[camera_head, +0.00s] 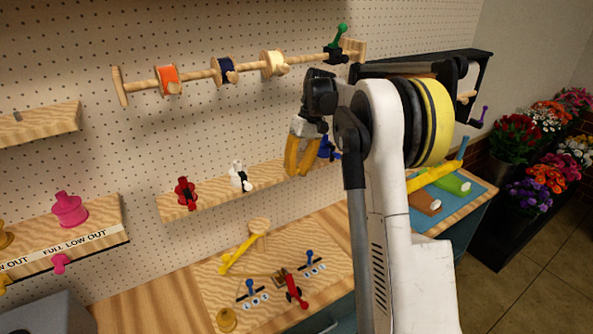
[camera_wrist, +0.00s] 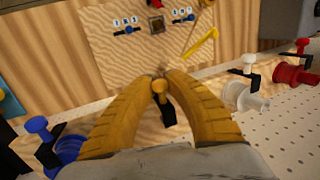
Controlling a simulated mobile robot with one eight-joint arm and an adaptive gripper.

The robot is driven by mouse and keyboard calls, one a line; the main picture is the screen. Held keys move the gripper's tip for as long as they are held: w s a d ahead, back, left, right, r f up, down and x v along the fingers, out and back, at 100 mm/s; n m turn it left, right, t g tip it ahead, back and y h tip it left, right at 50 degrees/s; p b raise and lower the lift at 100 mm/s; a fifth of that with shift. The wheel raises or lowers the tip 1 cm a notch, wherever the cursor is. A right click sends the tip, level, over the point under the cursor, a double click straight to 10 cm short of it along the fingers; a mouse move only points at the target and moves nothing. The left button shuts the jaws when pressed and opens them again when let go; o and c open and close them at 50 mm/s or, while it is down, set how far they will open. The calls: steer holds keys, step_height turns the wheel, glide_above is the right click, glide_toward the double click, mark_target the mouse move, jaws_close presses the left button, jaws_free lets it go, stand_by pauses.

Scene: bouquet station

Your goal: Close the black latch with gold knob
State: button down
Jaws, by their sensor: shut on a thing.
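The gold knob (camera_wrist: 159,87) of the black latch (camera_wrist: 168,111) shows in the wrist view between my two yellow fingers. The black body slants below the knob. My gripper (camera_wrist: 160,73) is closed in around the knob, with its fingertips close together just beyond it. In the head view my gripper (camera_head: 298,172) points down in front of the small wooden shelf, and it hides the gold-knobbed latch there. The exact contact between the fingers and the knob is hard to see.
On the same shelf (camera_head: 215,191) are a red latch (camera_head: 186,192), a white latch (camera_head: 240,176) and a blue latch (camera_head: 326,148) close beside my gripper. The spool rod (camera_head: 196,74) with a green-knobbed latch (camera_head: 339,38) runs above. The wooden bench (camera_head: 160,300) lies below.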

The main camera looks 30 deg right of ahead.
mark_target(297, 167)
steer(key=c, duration=1.3)
jaws_free()
steer(key=shift+c, duration=0.2)
step_height(297, 167, up, 10)
steer(key=shift+r, duration=0.1)
